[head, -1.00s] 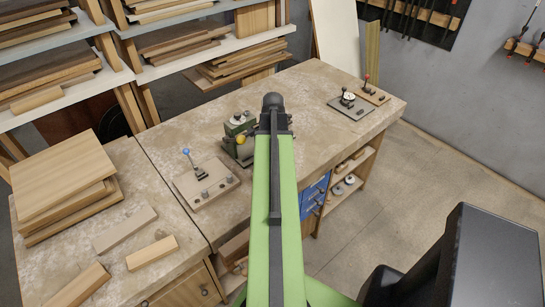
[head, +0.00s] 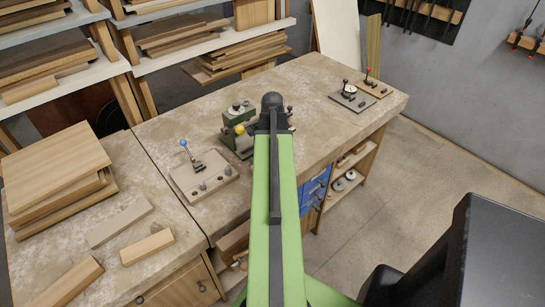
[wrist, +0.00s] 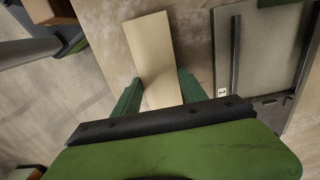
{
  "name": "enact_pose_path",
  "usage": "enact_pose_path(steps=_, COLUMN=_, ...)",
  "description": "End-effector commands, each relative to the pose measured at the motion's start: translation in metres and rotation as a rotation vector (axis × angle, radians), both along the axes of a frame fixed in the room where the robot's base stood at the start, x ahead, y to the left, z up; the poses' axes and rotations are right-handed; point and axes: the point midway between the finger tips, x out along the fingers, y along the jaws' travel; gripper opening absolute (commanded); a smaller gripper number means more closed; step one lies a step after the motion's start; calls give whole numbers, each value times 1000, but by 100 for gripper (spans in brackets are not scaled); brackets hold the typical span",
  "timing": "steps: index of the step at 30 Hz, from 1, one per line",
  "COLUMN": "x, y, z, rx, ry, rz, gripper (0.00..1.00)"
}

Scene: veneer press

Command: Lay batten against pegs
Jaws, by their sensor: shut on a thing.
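A pale wooden batten (wrist: 150,55) shows in the wrist view, with its lower part between the two green fingers of my gripper (wrist: 158,92). My gripper is shut on it, and the batten sticks out away from me over the brown worktop. In the head view my green arm hides the gripper and the batten. A board with several short dark pegs (head: 203,178) and a blue-knobbed clamp lies on the bench left of my arm. In the wrist view a grey plate (wrist: 265,50) with dark bars lies to the right of the batten, apart from it.
A green machine (head: 238,128) stands on the bench beside my arm. Stacked boards (head: 55,165) and loose wood blocks (head: 147,246) lie on the left bench. The middle right of the bench is clear.

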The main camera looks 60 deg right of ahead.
Motion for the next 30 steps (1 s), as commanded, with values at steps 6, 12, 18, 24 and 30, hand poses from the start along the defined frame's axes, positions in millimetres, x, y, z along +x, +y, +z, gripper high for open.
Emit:
enact_pose_path(steps=6, x=0, y=0, z=14, rx=0, ry=0, rz=0, gripper=14)
enact_pose_path(steps=12, x=0, y=0, z=31, rx=0, ry=0, rz=1, gripper=14)
enact_pose_path(steps=18, x=1, y=0, z=47, rx=0, ry=0, rz=1, gripper=14)
enact_pose_path(steps=24, x=1, y=0, z=63, rx=0, ry=0, rz=1, gripper=14)
enact_pose_path(steps=30, x=1, y=1, z=79, rx=0, ry=0, rz=2, gripper=14)
